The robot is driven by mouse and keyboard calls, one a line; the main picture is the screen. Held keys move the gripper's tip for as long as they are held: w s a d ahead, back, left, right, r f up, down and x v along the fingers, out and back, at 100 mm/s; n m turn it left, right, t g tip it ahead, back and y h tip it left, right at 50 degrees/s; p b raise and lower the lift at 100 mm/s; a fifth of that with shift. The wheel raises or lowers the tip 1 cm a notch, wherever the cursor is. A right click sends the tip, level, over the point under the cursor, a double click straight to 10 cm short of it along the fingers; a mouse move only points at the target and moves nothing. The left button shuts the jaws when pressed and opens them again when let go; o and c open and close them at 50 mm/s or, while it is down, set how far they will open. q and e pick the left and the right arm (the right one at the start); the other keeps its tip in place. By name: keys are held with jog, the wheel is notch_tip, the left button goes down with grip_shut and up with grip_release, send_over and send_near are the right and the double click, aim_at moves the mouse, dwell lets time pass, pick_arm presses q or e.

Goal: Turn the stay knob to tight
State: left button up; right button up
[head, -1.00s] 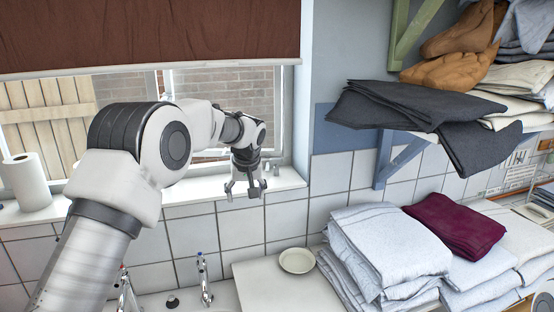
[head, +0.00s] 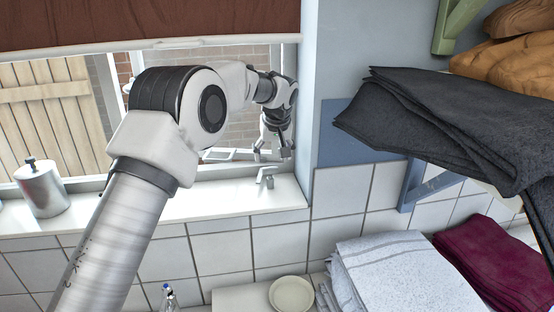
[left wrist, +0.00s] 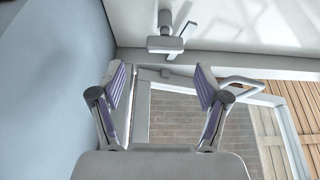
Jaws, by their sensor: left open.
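A small grey metal fitting with a short crossbar (head: 266,175), which looks like the stay knob, stands on the white window sill. It also shows in the left wrist view (left wrist: 165,44) at the top middle, beyond the fingertips. I cannot read its tight or loose setting. My left gripper (head: 273,153) is open and empty, pointing down in front of the window and just above the fitting in the head view. In the left wrist view its two purple-padded fingers (left wrist: 161,80) are spread, with nothing between them. My right gripper is not in view.
The window frame (left wrist: 142,115) and a curved grey handle (left wrist: 240,83) lie close beyond the fingers. A metal canister (head: 42,188) stands on the sill (head: 225,203) at left. Dark folded cloths (head: 440,125) overhang at right. A white bowl (head: 291,293) sits below.

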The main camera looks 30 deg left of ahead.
aim_at(270, 167)
pick_arm(q)
jog(key=shift+s+a+f+p, duration=0.25)
jog(key=shift+s+f+p, duration=0.05)
jog(key=shift+f+p, duration=0.15)
jog(key=shift+s+a+f+p, duration=0.2)
jog(key=shift+s+f+p, duration=0.1)
jog(key=shift+f, duration=0.1)
jog(key=f, duration=0.1)
jog(key=w+f, duration=0.2)
jog(key=shift+w+a+f, duration=0.15)
jog(key=shift+w+a, duration=0.05)
jog(key=shift+a, duration=0.05)
jog(key=shift+w+f, duration=0.1)
jog(key=shift+w, duration=0.05)
jog(key=shift+s+r, duration=0.35)
jog(key=shift+s, duration=0.05)
jog(key=c, duration=0.7)
jog(key=shift+s, duration=0.15)
jog(key=c, duration=0.5)
jog(key=shift+o, duration=0.2)
jog(key=shift+d, duration=0.1)
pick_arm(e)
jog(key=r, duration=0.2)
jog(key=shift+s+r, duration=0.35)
